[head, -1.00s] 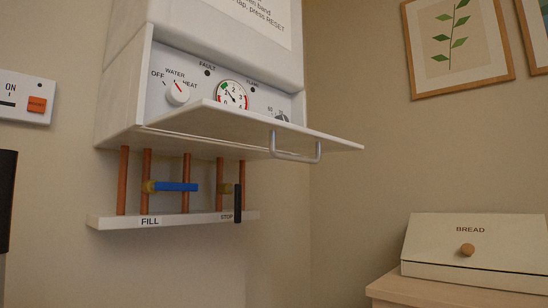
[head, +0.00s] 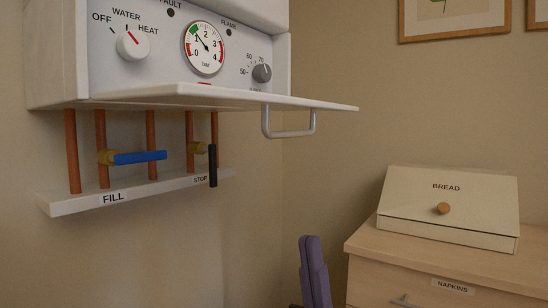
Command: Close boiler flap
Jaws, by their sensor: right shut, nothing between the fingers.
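The white boiler flap (head: 235,97) hangs open in the head view, sticking out nearly level below the control panel. Its grey bar handle (head: 289,134) hangs under the flap's outer edge. The boiler's panel (head: 113,66) shows a knob, a pressure gauge and a temperature dial above the flap. My right gripper (head: 309,240) shows as purple fingers at the bottom, shut and empty. It is below the handle in the picture, apart from it. My left gripper is not in view.
Copper pipes with a blue valve lever (head: 140,157) and a black lever (head: 212,165) run below the boiler to a white labelled shelf (head: 75,203). A bread box (head: 420,225) stands on a wooden cabinet (head: 380,247) at the right. Wall space between boiler and cabinet is clear.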

